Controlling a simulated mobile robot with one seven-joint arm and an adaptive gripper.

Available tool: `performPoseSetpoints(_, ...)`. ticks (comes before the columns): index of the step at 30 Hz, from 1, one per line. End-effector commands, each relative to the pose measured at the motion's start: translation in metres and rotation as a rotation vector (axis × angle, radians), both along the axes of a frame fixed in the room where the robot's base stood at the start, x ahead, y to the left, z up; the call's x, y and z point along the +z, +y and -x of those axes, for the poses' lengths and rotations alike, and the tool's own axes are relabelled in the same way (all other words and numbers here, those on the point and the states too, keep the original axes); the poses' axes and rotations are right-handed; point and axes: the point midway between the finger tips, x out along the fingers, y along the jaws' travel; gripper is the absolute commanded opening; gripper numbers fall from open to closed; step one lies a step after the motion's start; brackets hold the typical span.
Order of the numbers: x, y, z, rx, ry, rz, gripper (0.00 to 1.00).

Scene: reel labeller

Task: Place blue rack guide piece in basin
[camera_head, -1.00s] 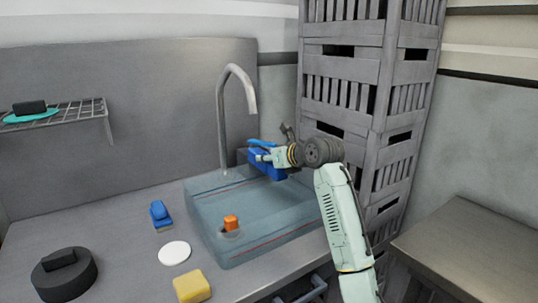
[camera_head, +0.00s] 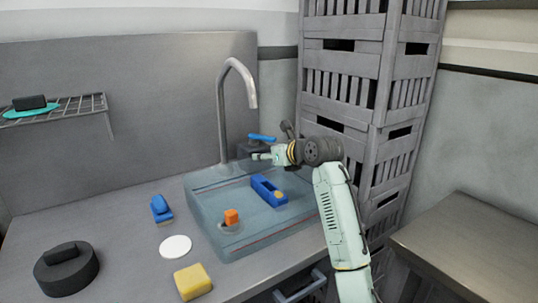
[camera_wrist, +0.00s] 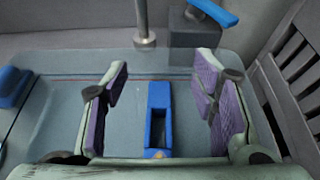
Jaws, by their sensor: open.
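The blue rack guide piece (camera_head: 268,189) lies inside the basin (camera_head: 203,207), towards its right back part. In the wrist view the blue piece (camera_wrist: 159,121) shows below and between my fingers, with a dark slot and a small yellowish spot near its near end. My gripper (camera_head: 258,157) is open and empty above the back of the basin. In the wrist view my gripper (camera_wrist: 161,90) has its purple finger pads wide apart, with nothing between them. The lower end of the blue piece is partly hidden by my gripper body.
An orange item (camera_head: 231,217) stands in the basin near the front left. A faucet (camera_head: 222,115) and a blue lever (camera_head: 262,138) are at the back. A blue brush-like item (camera_head: 161,209), white disc (camera_head: 175,247), yellow sponge (camera_head: 193,281) and black round object (camera_head: 66,269) lie on the counter. Stacked grey crates (camera_head: 345,70) stand right.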

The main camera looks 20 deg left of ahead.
Motion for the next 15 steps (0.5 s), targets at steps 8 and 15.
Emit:
performPoseSetpoints(8,0.006,-0.001,0.0,-0.001,-0.002,0.0,0.53)
performPoseSetpoints(15,0.023,-0.029,0.022,-0.001,-0.003,-0.002,0.53)
